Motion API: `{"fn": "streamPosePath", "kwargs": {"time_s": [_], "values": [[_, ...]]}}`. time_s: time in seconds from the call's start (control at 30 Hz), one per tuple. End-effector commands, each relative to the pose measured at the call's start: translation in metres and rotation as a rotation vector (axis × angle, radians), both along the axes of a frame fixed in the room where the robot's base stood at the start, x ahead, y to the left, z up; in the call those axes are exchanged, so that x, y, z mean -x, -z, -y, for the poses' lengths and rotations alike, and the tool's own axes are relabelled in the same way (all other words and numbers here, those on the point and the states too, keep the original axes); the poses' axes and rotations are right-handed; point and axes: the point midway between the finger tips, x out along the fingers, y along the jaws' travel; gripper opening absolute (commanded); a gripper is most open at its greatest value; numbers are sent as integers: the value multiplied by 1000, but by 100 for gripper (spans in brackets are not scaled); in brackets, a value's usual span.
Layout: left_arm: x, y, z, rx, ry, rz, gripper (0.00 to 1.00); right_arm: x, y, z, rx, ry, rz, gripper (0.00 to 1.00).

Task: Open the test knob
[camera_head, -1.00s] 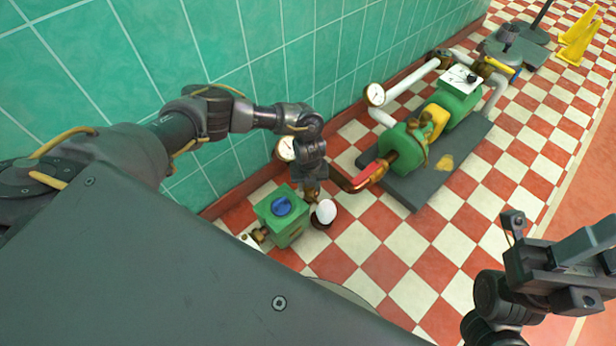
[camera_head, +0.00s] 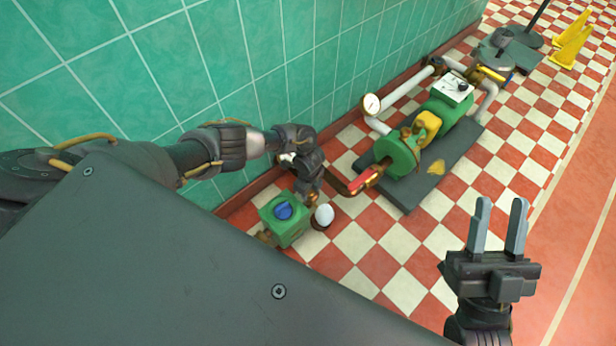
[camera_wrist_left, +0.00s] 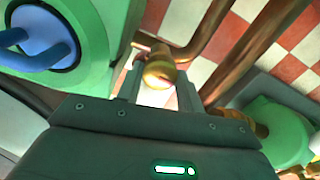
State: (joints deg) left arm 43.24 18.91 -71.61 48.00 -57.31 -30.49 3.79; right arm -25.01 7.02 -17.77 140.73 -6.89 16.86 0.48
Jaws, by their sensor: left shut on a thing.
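A small brass knob (camera_wrist_left: 158,73), which looks like the test knob, is on a copper pipe in the left wrist view. My left gripper (camera_wrist_left: 158,88) has a finger on each side of it and is shut on it. In the head view my left gripper (camera_head: 311,192) points down beside the green box (camera_head: 287,228), and its fingertips and the brass knob are hard to make out. A blue dial knob (camera_head: 284,211) sits on top of the box, apart from the fingers. My right gripper (camera_head: 497,228) is open and empty, fingers pointing up, over the floor at right.
A white round object (camera_head: 324,215) is beside the green box. A copper pipe with a red lever (camera_head: 364,180) leads to a green pump (camera_head: 397,156) on a dark base. The tiled wall (camera_head: 190,80) is close behind my left arm. Checkered floor (camera_head: 400,270) is clear at front right.

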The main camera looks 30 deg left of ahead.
Motion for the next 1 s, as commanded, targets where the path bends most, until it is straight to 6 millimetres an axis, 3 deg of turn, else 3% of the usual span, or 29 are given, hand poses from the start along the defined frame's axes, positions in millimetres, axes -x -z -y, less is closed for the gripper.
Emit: {"fn": "streamPosePath", "kwargs": {"time_s": [0.77,0.8,0.93,1.0], "values": [[-2,-1,1,3,-97,5,14,-5,10,-10,56,-21,-105,36],[-2,-1,1,3,-97,5,41,-5,10,-10,56,-21,-105,36],[-2,0,1,2,-96,4,58,-5,10,-10,56,-21,-105,36],[-1,0,1,2,-96,3,59,-4,10,-10,56,-21,-104,36]]}}
